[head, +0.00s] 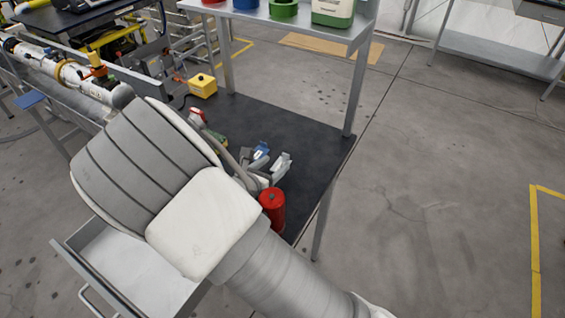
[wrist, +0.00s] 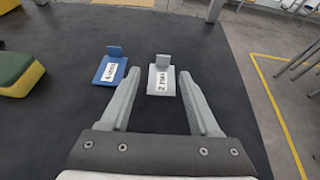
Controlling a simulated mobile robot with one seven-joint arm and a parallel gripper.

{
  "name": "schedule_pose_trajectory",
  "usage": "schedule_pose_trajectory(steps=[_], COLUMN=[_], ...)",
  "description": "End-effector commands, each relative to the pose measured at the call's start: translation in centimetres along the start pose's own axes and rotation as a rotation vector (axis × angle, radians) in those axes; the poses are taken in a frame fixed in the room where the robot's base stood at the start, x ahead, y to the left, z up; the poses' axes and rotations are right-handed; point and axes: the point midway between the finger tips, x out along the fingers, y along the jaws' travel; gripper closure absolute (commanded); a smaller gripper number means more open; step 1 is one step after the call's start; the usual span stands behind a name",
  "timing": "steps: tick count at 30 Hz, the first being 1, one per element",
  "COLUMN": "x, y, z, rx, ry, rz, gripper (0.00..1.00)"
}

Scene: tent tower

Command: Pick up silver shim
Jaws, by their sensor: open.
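The silver shim (wrist: 162,80) lies on the dark table top in the wrist view, a flat plate with an upright tab at its far end and a white label on it. My gripper (wrist: 161,73) is open and empty, with one finger on each side of the shim in the picture. How far the fingertips are above the table I cannot tell. A blue shim (wrist: 110,70) of similar shape, also labelled, lies to the left, outside the fingers. In the head view my arm covers much of the area around the gripper, and the blue shim (head: 261,152) shows beside it.
A red cylinder (head: 272,208) stands near the table's edge, close to my gripper. A green and yellow block (wrist: 18,75) is at the far left in the wrist view. A yellow box (head: 203,86) sits farther back on the dark table (head: 315,150). A shelf (head: 345,32) stands above its back.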

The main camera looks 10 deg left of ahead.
Motion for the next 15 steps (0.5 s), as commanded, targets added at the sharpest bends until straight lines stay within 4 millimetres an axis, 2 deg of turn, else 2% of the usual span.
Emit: schedule_pose_trajectory(steps=[7,15], x=[3.7,4.1], y=[-0.5,-0.4], z=[0.3,0.3], rx=[0.000,0.001], ry=[-0.002,0.000], rz=[-0.002,-0.001], gripper=[0.38,0.39])
